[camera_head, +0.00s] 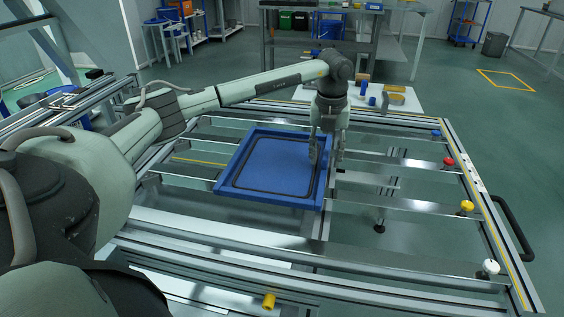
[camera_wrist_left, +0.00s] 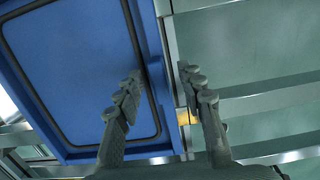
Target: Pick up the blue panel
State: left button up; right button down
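The blue panel (camera_head: 275,165) is a shallow tray-like piece with a raised rim and a dark line inside it. It lies on the metal rails of the fixture frame. It fills the left of the left wrist view (camera_wrist_left: 85,65). My left gripper (camera_head: 324,150) points down at the panel's right edge, fingers apart. In the left wrist view the gripper (camera_wrist_left: 158,82) has one finger over the panel and the other beyond its right rim. Gaps show between the fingers and the rim; contact cannot be told. My right gripper is not in view.
The fixture frame (camera_head: 400,255) has several crossbars with open gaps. Yellow (camera_head: 467,206), red (camera_head: 449,161) and white (camera_head: 490,267) knobs line its right side, near a black handle (camera_head: 514,228). Small blue and yellow parts sit on a white surface (camera_head: 414,103) behind.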

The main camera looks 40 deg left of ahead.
pick_arm(q)
grip_shut()
jog(key=shift+w+r, duration=0.1)
jog(key=shift+r, duration=0.1)
dwell(0.3)
